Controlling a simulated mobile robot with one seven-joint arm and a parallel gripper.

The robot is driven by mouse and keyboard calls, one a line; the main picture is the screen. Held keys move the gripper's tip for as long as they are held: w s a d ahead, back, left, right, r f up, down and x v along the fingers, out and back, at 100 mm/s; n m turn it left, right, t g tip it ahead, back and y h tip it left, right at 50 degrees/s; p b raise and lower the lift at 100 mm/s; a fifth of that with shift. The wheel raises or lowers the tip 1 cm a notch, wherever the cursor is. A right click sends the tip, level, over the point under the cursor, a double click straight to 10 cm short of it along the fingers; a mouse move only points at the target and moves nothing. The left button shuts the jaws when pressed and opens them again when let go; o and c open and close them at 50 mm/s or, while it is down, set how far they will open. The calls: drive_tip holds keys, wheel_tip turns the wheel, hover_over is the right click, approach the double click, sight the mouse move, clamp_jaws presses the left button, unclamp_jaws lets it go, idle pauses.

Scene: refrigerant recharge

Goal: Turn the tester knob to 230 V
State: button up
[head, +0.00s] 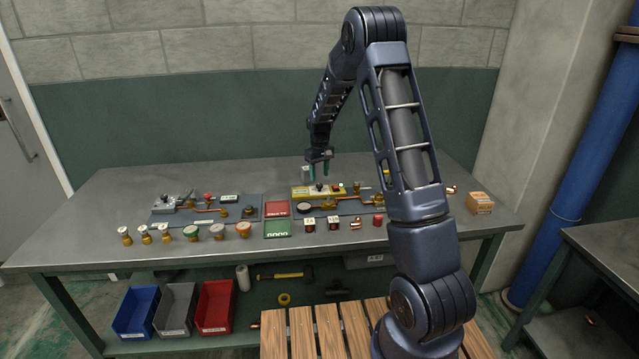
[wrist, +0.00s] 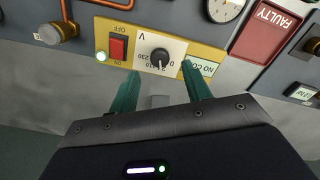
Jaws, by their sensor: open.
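The tester (head: 302,193) is a yellow-fronted box on the bench, below my gripper in the head view. In the wrist view its yellow panel (wrist: 197,50) carries a black round knob (wrist: 160,56) on a white dial (wrist: 147,45), with 230 among the printed numbers, seen upside down. A pale mark on the knob seems to face the numbers, but I cannot tell which one. My gripper (wrist: 162,84) is open, with its teal fingers either side of the knob's line, apparently short of it and not touching. It also shows in the head view (head: 319,160).
A red FAULTY tray (wrist: 268,32) and a gauge (wrist: 224,8) are close by. Several capped valves and small parts line the bench front. A copper pipe assembly (head: 207,209) lies left.

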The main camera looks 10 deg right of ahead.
sight(320, 185)
drive_tip(key=shift+f, duration=2.3)
drive_tip(key=c, duration=1)
